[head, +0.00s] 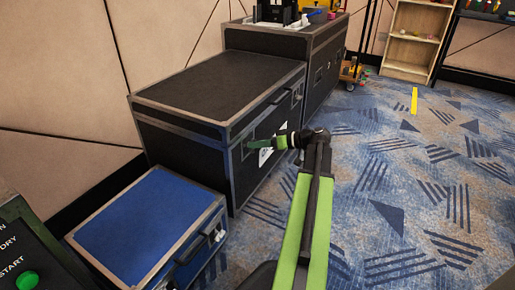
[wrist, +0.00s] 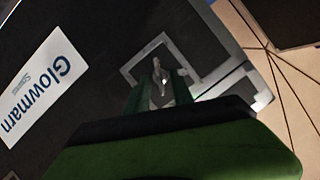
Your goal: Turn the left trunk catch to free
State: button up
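The black trunk (head: 210,90) with metal edges stands against the wall. In the wrist view its left catch (wrist: 157,68) is a small metal turn piece in a square recessed plate (wrist: 131,73), near the trunk's edge. My gripper (head: 252,144) is at the left part of the trunk's front face and hides the catch in the head view. In the wrist view the green fingers of my gripper (wrist: 162,84) stand apart, one on each side of the catch, with a gap visible. I cannot tell whether they touch it.
A blue case (head: 145,225) stands in front at the left, and a second black case (head: 285,42) behind. A panel with a green start button (head: 27,280) is at lower left.

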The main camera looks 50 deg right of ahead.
jog(key=shift+w+a+f, duration=0.1)
jog(key=shift+w+a, duration=0.05)
jog(key=shift+w, duration=0.15)
grip_shut()
jog(key=n+h, duration=0.1)
jog(key=n+h+p, duration=0.1)
jog(key=n, duration=0.1)
jog(key=shift+s+a+n+h, duration=0.1)
jog(key=shift+a+n+h, duration=0.1)
jog(key=shift+n+h, duration=0.1)
